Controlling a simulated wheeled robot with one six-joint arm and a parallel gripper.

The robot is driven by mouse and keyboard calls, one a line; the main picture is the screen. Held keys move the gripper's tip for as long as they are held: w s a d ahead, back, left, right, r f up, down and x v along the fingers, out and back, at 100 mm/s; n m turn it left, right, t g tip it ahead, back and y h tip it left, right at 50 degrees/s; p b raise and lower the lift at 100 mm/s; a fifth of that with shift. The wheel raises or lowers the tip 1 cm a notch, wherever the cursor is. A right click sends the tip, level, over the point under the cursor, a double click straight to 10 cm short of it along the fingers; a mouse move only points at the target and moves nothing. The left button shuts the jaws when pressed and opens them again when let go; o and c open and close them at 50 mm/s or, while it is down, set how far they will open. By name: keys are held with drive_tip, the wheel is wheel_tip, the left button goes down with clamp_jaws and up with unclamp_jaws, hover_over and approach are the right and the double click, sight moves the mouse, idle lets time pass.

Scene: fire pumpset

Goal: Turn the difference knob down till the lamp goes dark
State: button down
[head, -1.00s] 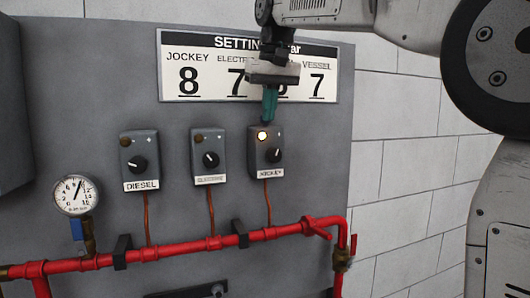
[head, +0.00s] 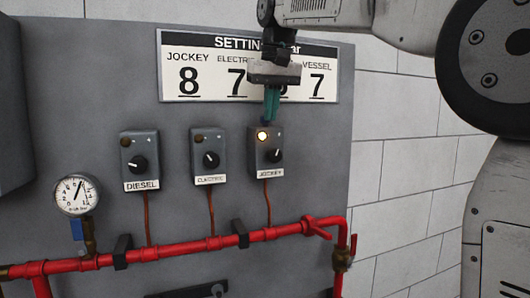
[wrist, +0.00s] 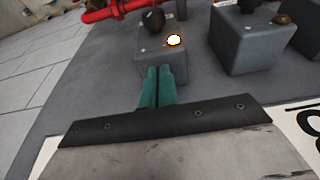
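The jockey switch box (head: 266,151) is the rightmost of three grey boxes on the panel. Its lamp (head: 263,135) glows, and its black knob (head: 274,156) sits below and to the right of the lamp. The wrist view shows the lit lamp (wrist: 174,40) and the black knob (wrist: 154,20) too. No knob I can see is labelled "difference". My gripper (head: 266,121) points down just above the jockey box, apart from the knob. In the wrist view its teal fingers (wrist: 157,72) lie side by side, shut and empty, overlapping the box's near edge.
The diesel box (head: 140,160) and the electric box (head: 209,156) stand to the left with dark lamps. A red pipe (head: 190,246) runs below, with a pressure gauge (head: 77,195) at left. A settings sign (head: 190,82) is behind my gripper.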

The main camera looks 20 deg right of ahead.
idle(0.3)
drive_tip(key=shift+s+d, duration=0.1)
drive_tip(key=shift+s, duration=0.25)
drive_tip(key=v, duration=0.3)
drive_tip(key=w+v, duration=0.1)
drive_tip(key=v, duration=0.1)
drive_tip(key=shift+w+r, duration=0.1)
drive_tip(key=shift+r, duration=0.45)
drive_tip(key=shift+s+a+x, duration=0.1)
drive_tip(key=shift+s+x, duration=0.1)
drive_tip(key=shift+x, duration=0.75)
drive_tip(key=shift+s+a+x, duration=0.15)
drive_tip(key=shift+x, duration=0.85)
drive_tip(key=shift+s+a+x, duration=0.1)
drive_tip(key=shift+s+x, duration=0.1)
drive_tip(key=shift+x, duration=0.75)
drive_tip(key=shift+f, duration=0.2)
drive_tip(key=shift+w, duration=0.25)
